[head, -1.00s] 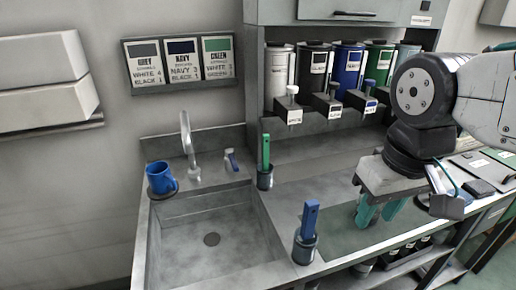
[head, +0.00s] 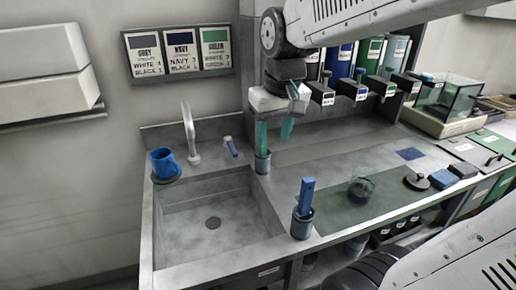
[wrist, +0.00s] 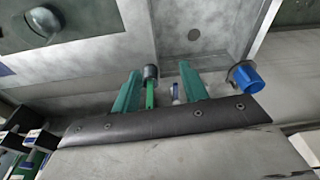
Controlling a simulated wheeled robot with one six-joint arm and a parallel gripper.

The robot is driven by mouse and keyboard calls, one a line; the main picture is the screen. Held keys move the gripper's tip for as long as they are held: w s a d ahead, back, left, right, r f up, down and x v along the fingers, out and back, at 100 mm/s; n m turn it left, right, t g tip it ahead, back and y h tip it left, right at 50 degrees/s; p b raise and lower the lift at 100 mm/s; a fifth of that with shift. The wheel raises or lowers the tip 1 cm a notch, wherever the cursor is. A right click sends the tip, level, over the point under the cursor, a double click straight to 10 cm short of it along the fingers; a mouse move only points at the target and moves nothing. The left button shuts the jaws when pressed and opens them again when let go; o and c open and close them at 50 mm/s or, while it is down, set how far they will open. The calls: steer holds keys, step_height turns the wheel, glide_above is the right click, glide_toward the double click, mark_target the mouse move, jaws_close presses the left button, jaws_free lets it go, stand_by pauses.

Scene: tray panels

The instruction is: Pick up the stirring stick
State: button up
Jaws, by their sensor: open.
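A green stirring stick (wrist: 150,96) stands in a dark cup-shaped holder (wrist: 151,73) in the wrist view, between my gripper's two teal fingers and nearer the left one. In the head view its holder (head: 263,161) is at the back right corner of the sink, and my gripper (head: 275,132) is just above it, pointing down. The fingers are apart and largely hide the stick there. My gripper (wrist: 159,70) holds nothing. A second, blue stick (head: 306,196) stands upright in another holder (head: 302,223) at the counter's front, by the sink.
The sink (head: 213,220) is left of both holders. A blue mug (head: 163,161), a faucet (head: 189,135) and a small bottle (head: 231,147) stand behind it. Paint canisters (head: 374,55) with dispensers line the back. A glass beaker (head: 361,188) stands on the counter to the right.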

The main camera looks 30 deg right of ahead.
steer(key=w+d+f+m, duration=0.15)
steer(key=w+d, duration=0.25)
steer(key=w, duration=0.4)
steer(key=w+d+f, duration=0.3)
steer(key=w+d, duration=0.1)
steer(key=w, duration=0.4)
step_height(320, 180, down, 7)
steer(key=w+t, duration=0.1)
steer(key=w, duration=0.1)
steer(key=shift+d, duration=0.25)
steer(key=shift+r, duration=0.1)
jaws_close()
